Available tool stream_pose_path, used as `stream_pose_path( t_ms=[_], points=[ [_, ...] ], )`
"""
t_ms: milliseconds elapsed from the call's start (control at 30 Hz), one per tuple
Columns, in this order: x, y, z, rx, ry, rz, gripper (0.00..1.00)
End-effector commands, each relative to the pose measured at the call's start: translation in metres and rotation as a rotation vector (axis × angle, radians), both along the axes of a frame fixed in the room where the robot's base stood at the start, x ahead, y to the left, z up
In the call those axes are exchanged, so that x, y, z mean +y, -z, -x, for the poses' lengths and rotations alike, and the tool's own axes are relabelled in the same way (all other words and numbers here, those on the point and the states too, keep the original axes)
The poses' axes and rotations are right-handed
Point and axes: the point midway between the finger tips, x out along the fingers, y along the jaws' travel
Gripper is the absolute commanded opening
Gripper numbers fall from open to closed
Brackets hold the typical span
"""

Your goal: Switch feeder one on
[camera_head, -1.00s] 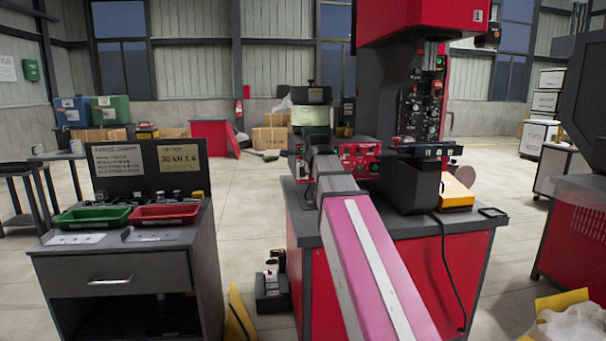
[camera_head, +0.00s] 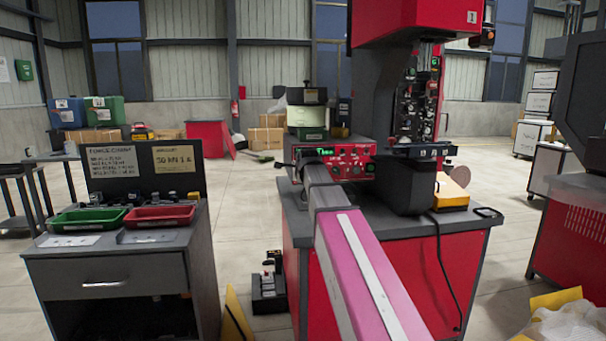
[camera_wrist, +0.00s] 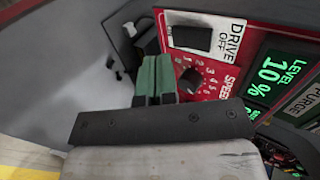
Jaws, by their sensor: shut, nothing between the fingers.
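A red control panel (camera_head: 347,160) with a green-lit display sits on the front of the machine bench in the head view. In the wrist view the red panel (camera_wrist: 228,50) fills the upper right. A black speed knob (camera_wrist: 190,80) with a number scale lies below the switch, and a screen (camera_wrist: 278,75) reads LEVEL 10 %. My gripper (camera_wrist: 157,64) has green fingers, shut and empty. In the picture its tips are just left of the knob and below the switch; contact cannot be told.
A red and black press (camera_head: 400,110) rises to the right on the bench (camera_head: 400,275). A cabinet (camera_head: 120,275) with a green tray (camera_head: 88,219) and a red tray (camera_head: 160,216) stands left.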

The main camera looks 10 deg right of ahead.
Motion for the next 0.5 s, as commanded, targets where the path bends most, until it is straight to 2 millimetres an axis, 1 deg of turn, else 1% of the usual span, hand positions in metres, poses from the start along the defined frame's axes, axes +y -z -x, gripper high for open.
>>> stream_pose_path(
  t_ms=[33,200,333,500],
  points=[
    [0.0,-0.001,-0.012,0.0,0.0,0.0,0.0],
    [0.0,0.002,-0.029,0.0,0.0,0.0,0.0],
    [0.0,0.003,-0.035,0.0,0.0,0.0,0.0],
    [0.0,0.003,-0.036,0.0,0.0,0.0,0.0]
  ],
)
